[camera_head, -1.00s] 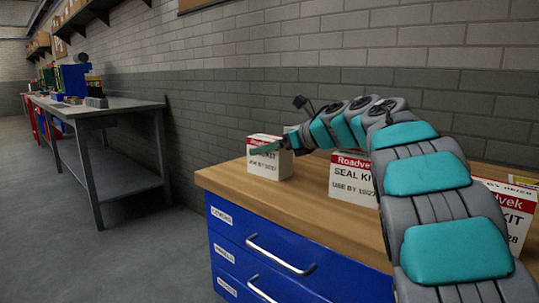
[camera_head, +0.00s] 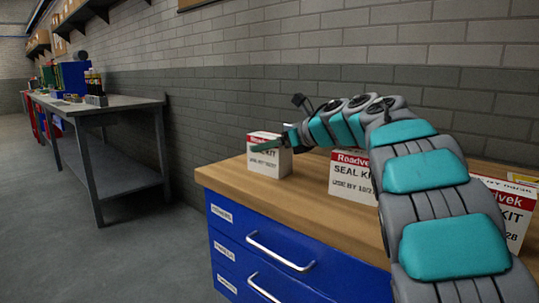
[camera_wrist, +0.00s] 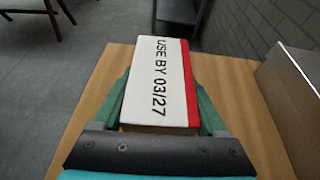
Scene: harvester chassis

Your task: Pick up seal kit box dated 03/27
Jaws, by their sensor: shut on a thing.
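The seal kit box (camera_wrist: 155,85) is white with a red band and reads "USE BY 03/27" in the wrist view. In the head view the same box (camera_head: 268,163) is at the left end of the wooden top, its upper part partly covered by my gripper. My gripper (camera_wrist: 160,105) is shut on this box, with one green finger on each side of it. In the head view my gripper (camera_head: 268,146) reaches the box from the right. I cannot tell whether the box is clear of the wood.
A second seal kit box (camera_head: 350,178), reading about 10/27, stands to the right, partly behind my arm. A third box (camera_head: 512,212), ending in 28, stands at the far right. They share the wooden top (camera_head: 300,205) of a blue drawer cabinet (camera_head: 240,245). A grey workbench (camera_head: 120,104) stands at the left.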

